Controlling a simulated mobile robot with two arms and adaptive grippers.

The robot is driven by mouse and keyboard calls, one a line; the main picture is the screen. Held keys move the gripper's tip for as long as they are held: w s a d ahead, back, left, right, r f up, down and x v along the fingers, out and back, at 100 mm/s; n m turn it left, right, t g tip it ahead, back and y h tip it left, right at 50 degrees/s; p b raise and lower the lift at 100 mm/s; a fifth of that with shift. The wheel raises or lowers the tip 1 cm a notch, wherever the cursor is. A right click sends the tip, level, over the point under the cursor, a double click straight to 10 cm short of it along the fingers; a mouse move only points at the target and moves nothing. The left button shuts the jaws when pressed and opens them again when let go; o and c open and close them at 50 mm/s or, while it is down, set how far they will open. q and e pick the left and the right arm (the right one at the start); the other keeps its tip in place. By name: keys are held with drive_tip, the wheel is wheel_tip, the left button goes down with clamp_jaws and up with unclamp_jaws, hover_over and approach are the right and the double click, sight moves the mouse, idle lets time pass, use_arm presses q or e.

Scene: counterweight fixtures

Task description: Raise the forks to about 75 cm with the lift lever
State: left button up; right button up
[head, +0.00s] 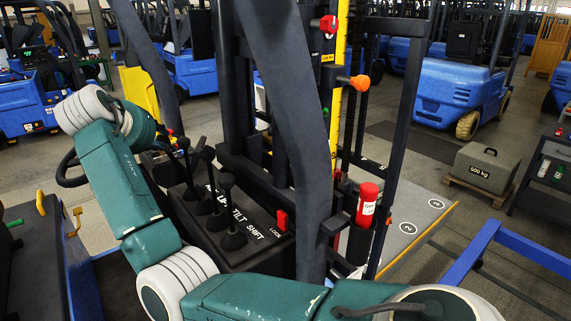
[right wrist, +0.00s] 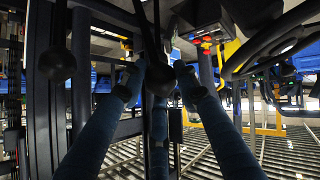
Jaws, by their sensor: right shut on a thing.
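The control box (head: 255,243) stands left of centre in the head view, with several black ball-topped levers. TILT and SHIFT are readable on it; the label further left is partly hidden. My right arm curls round to the far-left levers, and its gripper is mostly hidden there. In the right wrist view my right gripper (right wrist: 158,78) is shut around a dark lever knob (right wrist: 160,82), apparently the lift lever's. Another black knob (right wrist: 57,62) hangs to its left. I cannot make out the forks. My left gripper is not in view.
A red LOCK part (head: 281,220) sits beside the levers. A red labelled cylinder (head: 367,203) stands in a holder by the mast. A 500 kg block (head: 488,168) rests on a pallet at right. Blue trucks (head: 455,92) stand behind, and a blue rail (head: 495,240) crosses the lower right.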

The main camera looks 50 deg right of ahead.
drive_tip(key=shift+s+d+r, duration=0.1)
drive_tip(key=shift+d+r, duration=0.15)
drive_tip(key=shift+d, duration=0.35)
drive_tip(key=shift+s+d+r, duration=0.15)
drive_tip(key=shift+d+r, duration=0.1)
drive_tip(key=shift+d, duration=0.3)
drive_tip(key=shift+s+d+r, duration=0.1)
drive_tip(key=shift+d+r, duration=0.15)
drive_tip(key=shift+d, duration=0.35)
idle(0.4)
drive_tip(key=shift+s+d+r, duration=0.2)
drive_tip(key=shift+d, duration=0.6)
idle(1.7)
drive_tip(key=shift+o, duration=0.2)
drive_tip(key=shift+s+d+r, duration=0.1)
drive_tip(key=shift+s+d, duration=0.1)
drive_tip(key=shift+d, duration=0.55)
drive_tip(key=shift+s+d, duration=0.15)
drive_tip(key=shift+d, duration=0.55)
drive_tip(key=o, duration=0.8)
drive_tip(key=shift+c, duration=0.2)
drive_tip(key=shift+o, duration=0.8)
drive_tip(key=shift+w+a+f, duration=0.1)
drive_tip(key=shift+f, duration=0.15)
